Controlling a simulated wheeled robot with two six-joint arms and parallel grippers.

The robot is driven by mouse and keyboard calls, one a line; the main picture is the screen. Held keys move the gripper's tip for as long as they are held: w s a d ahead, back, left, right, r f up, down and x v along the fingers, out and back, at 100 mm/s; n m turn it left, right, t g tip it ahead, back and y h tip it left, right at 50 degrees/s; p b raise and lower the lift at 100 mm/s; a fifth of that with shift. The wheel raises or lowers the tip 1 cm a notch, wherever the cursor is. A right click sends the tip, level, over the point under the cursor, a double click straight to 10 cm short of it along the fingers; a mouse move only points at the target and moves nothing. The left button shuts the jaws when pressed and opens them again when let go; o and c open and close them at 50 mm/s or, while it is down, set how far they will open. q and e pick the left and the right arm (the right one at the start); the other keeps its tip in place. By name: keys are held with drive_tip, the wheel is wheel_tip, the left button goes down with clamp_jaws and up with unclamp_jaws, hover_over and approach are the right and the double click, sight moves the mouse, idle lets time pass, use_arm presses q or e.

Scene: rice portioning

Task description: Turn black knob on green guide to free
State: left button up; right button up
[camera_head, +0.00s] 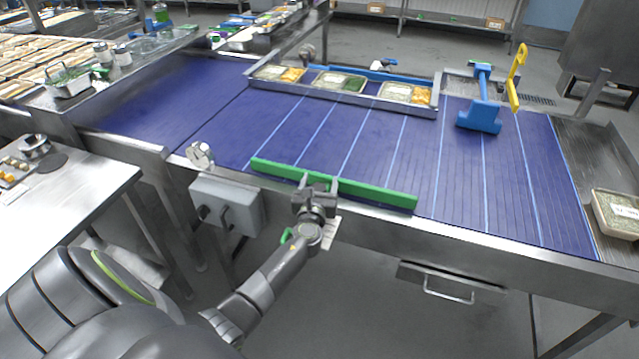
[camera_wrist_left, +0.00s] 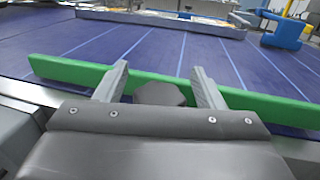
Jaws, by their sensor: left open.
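The green guide (camera_head: 375,193) is a long bar lying along the near edge of the blue conveyor belt. It also crosses the left wrist view (camera_wrist_left: 265,103). The black knob (camera_wrist_left: 160,93) shows in the left wrist view as a dark faceted block in front of the guide. My left gripper (camera_head: 319,182) is open at the guide's near side. In the left wrist view its two fingers (camera_wrist_left: 158,84) stand on either side of the knob, with gaps between. In the head view the knob is hidden behind the gripper. My right gripper is not in view.
The blue belt (camera_head: 420,165) is mostly clear. Food trays (camera_head: 340,82) sit in a metal channel at its far side. A blue tool (camera_head: 479,117) and a yellow piece (camera_head: 517,77) stand at the right. A grey control box (camera_head: 227,204) and a round gauge (camera_head: 200,155) are left of my gripper.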

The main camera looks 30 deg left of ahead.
use_arm(q)
drive_tip(key=shift+c, duration=0.4)
drive_tip(key=c, duration=0.9)
